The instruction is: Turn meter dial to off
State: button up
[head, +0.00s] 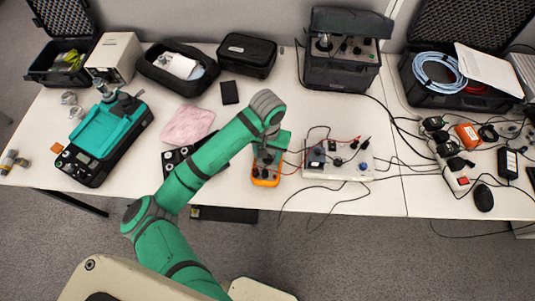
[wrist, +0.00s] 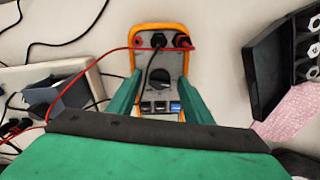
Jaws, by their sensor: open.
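The meter (head: 266,176) is an orange-edged handheld unit lying on the white table near its front edge. In the wrist view the meter (wrist: 137,70) shows its grey face, with a black round dial (wrist: 160,79) in the middle. Red and black leads plug in at its top end in that view, and a row of buttons lies below the dial. My gripper (wrist: 155,88) is open over the meter, its green fingers on either side of the dial. I cannot tell whether they touch it. In the head view my gripper (head: 268,156) hides most of the meter.
A white board with leads (head: 338,160) lies just right of the meter. A pink cloth (head: 187,126) and a dark tray lie to its left. A teal-topped device (head: 104,128) stands further left. Black cables run across the table's right side.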

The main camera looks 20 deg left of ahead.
notch_tip(320, 180, up, 11)
dwell(0.6)
jog(key=shift+d+f, duration=0.1)
dwell(0.3)
